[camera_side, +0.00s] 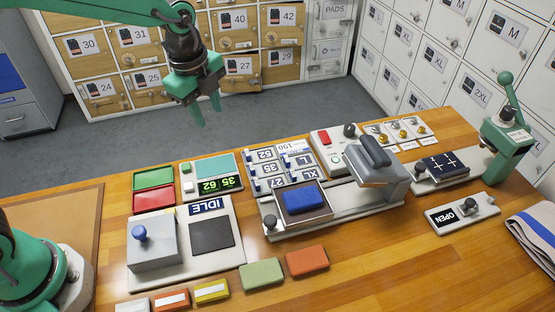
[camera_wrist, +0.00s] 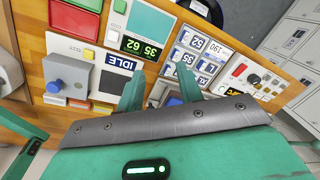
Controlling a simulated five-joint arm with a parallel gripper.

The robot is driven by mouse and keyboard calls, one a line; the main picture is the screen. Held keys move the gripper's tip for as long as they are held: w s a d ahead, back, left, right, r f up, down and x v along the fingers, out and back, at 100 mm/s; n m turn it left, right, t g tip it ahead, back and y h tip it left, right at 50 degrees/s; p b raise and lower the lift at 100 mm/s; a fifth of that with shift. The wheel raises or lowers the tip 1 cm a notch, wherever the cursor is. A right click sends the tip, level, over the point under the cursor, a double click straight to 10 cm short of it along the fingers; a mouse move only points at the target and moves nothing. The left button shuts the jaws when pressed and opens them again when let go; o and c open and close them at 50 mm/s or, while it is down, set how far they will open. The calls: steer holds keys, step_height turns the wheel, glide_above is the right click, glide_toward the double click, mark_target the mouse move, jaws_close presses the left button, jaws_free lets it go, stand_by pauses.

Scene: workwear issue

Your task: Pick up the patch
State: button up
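My gripper (camera_side: 206,108) is open and empty, raised high above the back of the wooden table. In the wrist view its two green fingers (camera_wrist: 160,88) stand apart. No object is labelled as the patch. A blue rectangular piece (camera_side: 303,198) lies in a shallow tray (camera_side: 290,219) on the press; a bit of blue (camera_wrist: 174,101) shows between the fingers in the wrist view. A green piece (camera_side: 262,274) and an orange piece (camera_side: 307,261) lie flat on the table's front part. My gripper touches none of these.
A grey-handled press head (camera_side: 375,165) stands right of the tray. An IDLE unit with a blue knob (camera_side: 140,233) is on the left. A green lever press (camera_side: 508,140) stands far right, near folded cloth (camera_side: 535,235). The front right wood is clear.

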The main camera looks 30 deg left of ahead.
mark_target(252, 168)
steer(key=w+d+f+m, duration=0.1)
steer(key=d+f+m, duration=0.1)
steer(key=f, duration=0.1)
steer(key=w+d+f+m+g, duration=0.1)
steer(key=d+f+m, duration=0.1)
steer(key=f+m, duration=0.1)
steer(key=w+d+f+m, duration=0.2)
steer(key=f, duration=0.1)
steer(key=shift+w+d+f+g, duration=0.1)
steer(key=shift+d+g, duration=0.2)
steer(key=shift+d, duration=0.05)
steer(key=shift+f, duration=1.3)
steer(key=shift+d+f, duration=0.1)
steer(key=shift+f, duration=2.5)
jaws_close()
